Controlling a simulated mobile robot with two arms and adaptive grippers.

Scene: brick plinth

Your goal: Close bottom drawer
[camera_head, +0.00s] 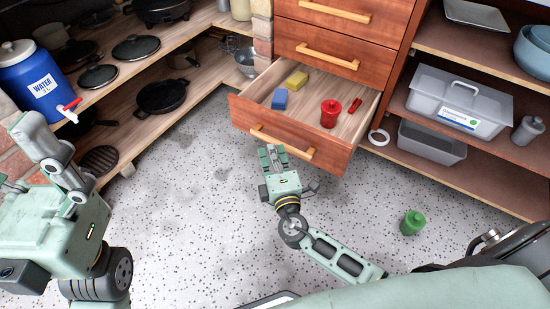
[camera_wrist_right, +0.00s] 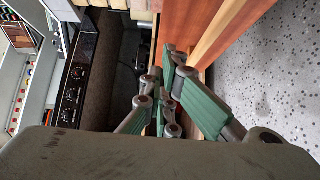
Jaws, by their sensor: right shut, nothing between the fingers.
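The bottom drawer (camera_head: 250,118) of the wooden cabinet stands pulled out in the head view. Its front has a light wooden bar handle (camera_head: 284,143). My right gripper (camera_head: 271,153) is shut and empty, just in front of the left part of the drawer front, by the handle's left end. In the right wrist view its green fingers (camera_wrist_right: 169,100) are together, close to a reddish wooden panel (camera_wrist_right: 215,25). I cannot tell whether they touch the drawer.
The drawer holds a yellow sponge (camera_head: 297,80), a blue sponge (camera_head: 279,99) and a red cup (camera_head: 330,113). A green cup (camera_head: 412,222) stands on the speckled floor. Shelves with pans (camera_head: 163,96) are left; grey bins (camera_head: 432,141) are right. Floor before the drawer is otherwise clear.

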